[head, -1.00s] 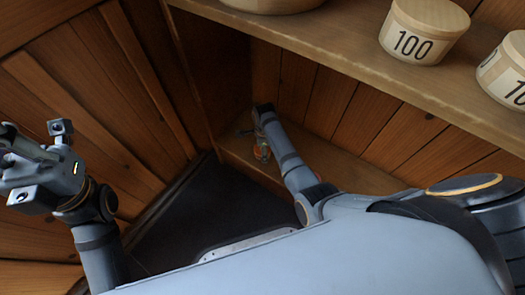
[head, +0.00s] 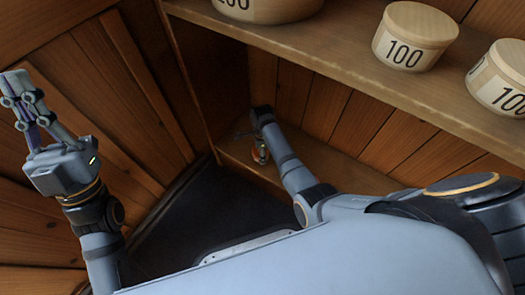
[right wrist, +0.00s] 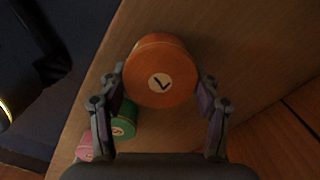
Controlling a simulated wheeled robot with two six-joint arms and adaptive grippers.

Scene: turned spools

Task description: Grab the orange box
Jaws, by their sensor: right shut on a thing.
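The orange box (right wrist: 160,72) is a round, lidded drum with a white disc and a dark mark on its lid. In the right wrist view my right gripper (right wrist: 160,90) is shut on it, with one finger at each side. My left gripper (head: 20,78) is raised at the far left, fingers pointing up, open and empty.
A green round box (right wrist: 124,120) and a pink one (right wrist: 86,148) are close by the orange box on the lower shelf (head: 235,150). The upper shelf (head: 340,55) holds pale round boxes, one marked 100 (head: 412,40). Wooden walls close in the corner.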

